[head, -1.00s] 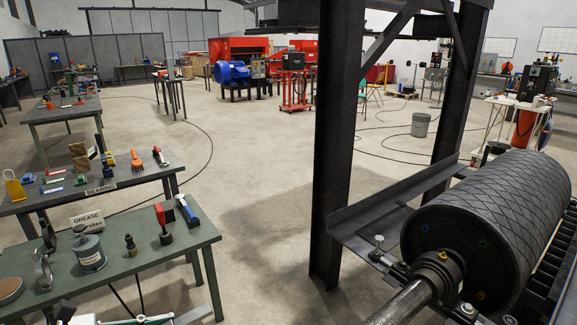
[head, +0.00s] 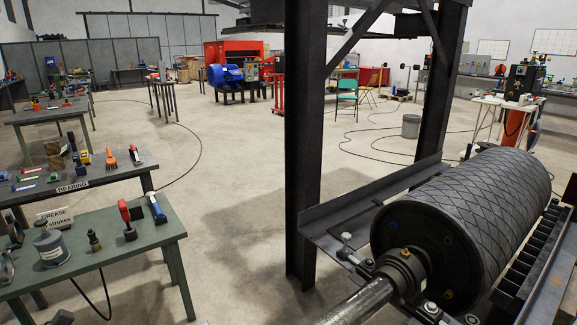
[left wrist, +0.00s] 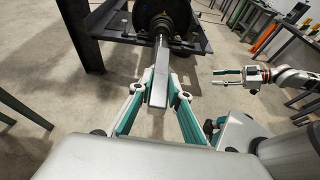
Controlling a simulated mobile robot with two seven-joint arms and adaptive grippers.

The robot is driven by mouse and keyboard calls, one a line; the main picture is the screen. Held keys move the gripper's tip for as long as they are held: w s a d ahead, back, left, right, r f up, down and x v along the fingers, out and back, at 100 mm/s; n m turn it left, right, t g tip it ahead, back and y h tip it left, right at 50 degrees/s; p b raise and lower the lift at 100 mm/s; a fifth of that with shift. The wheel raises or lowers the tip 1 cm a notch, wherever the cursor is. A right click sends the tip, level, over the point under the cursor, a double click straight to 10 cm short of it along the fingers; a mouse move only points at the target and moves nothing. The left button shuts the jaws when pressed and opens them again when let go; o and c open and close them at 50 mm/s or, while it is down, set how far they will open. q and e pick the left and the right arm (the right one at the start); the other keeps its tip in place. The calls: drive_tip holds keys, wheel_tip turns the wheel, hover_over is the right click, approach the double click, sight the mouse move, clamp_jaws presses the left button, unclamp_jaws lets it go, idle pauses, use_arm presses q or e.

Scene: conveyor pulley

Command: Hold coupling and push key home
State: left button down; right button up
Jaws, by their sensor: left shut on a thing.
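My left gripper (left wrist: 158,98) is seen from behind in the left wrist view. Its teal fingers are shut on a grey square-ended bar (left wrist: 159,77). The bar points at the pulley shaft (left wrist: 165,42); I cannot tell whether it is the key or whether it touches the shaft. My right gripper (left wrist: 222,77) shows at the right of that view, its two fingers apart with nothing between them. In the head view the pulley drum (head: 465,212) sits in its frame with its shaft (head: 362,299) toward me. I cannot make out a coupling. Neither gripper shows clearly in the head view.
A steel post (head: 304,160) stands left of the drum. A green table (head: 120,240) at the left holds a grease tin (head: 51,248) and tools. A dark table (head: 100,180) stands behind it. The floor between the tables and the post is clear.

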use_arm(q)
drive_tip(key=s+f+n+g+b, duration=0.2)
drive_tip(key=f+b, duration=0.8)
drive_tip(key=f, duration=1.2)
drive_tip(key=shift+s+d+g+y+b, duration=0.3)
drive_tip(key=shift+s+b, duration=0.1)
drive_tip(key=shift+s, duration=0.4)
use_arm(e)
drive_tip(key=shift+y, duration=0.4)
drive_tip(key=f, duration=0.2)
drive_tip(key=a+f, duration=0.1)
drive_tip(key=f, duration=0.2)
drive_tip(key=shift+s+a+f, duration=0.1)
drive_tip(key=shift+a+f, duration=0.05)
drive_tip(key=shift+f, duration=0.05)
use_arm(q)
drive_tip(key=shift+f, duration=0.1)
use_arm(e)
drive_tip(key=shift+f, duration=0.1)
drive_tip(key=shift+o, duration=0.4)
drive_tip(key=shift+o, duration=1.4)
